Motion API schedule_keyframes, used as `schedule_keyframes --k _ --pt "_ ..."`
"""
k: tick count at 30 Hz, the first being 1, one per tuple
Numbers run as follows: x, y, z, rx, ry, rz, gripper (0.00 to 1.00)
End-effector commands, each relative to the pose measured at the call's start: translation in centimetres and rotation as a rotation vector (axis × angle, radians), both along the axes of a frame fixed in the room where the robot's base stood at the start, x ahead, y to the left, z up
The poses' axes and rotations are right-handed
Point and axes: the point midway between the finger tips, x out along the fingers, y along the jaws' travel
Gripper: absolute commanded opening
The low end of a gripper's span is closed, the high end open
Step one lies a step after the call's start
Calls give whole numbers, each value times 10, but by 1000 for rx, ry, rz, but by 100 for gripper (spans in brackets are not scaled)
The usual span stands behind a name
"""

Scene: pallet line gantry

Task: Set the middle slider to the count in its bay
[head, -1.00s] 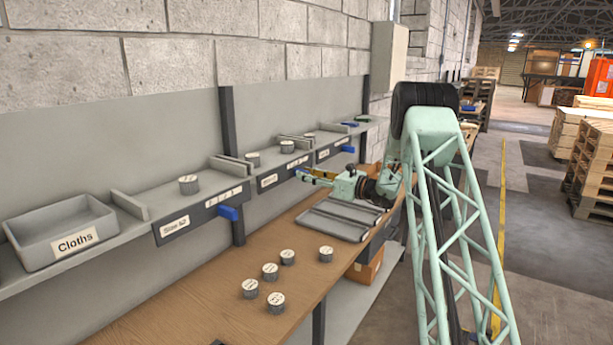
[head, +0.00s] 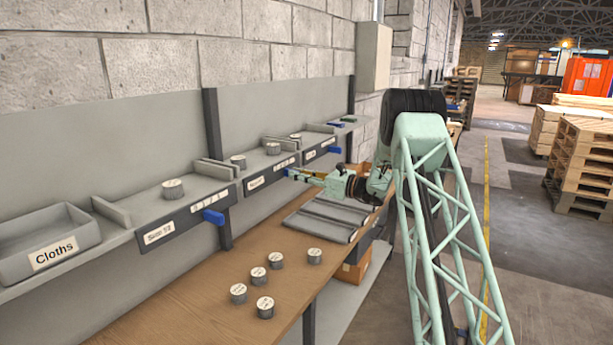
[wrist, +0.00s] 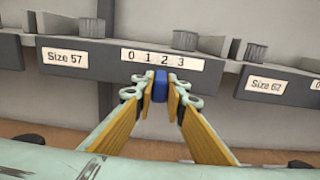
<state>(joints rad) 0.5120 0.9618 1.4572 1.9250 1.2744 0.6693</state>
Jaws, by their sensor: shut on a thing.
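The middle bay's front carries a label reading Size 57 (wrist: 66,58) and a scale 0 1 2 3 (wrist: 156,57). Its blue slider (wrist: 160,86) sits below the scale, roughly under the 2, as seen in the wrist view. My gripper (wrist: 160,92) is shut on this slider, one finger on each side. In the head view my gripper (head: 291,173) reaches the middle bay's front edge and hides the slider. Two grey round pieces stand in the middle bay, a left one (head: 238,161) and a right one (head: 273,148).
The near bay has a blue slider (head: 213,216) and one grey piece (head: 172,189). The far bay has another blue slider (head: 334,150). Below are a wooden bench (head: 190,305) with several loose round pieces and grey trays (head: 318,226). A Cloths bin (head: 45,238) stands left.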

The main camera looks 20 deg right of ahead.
Motion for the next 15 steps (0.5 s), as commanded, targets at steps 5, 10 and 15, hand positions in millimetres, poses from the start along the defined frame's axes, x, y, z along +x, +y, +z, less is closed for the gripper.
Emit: schedule_keyframes --k 5,10,15 --pt "6 11 0 -1 -1 14 0" --pt "6 10 0 -1 -1 13 0" --pt "6 10 0 -1 -1 13 20"
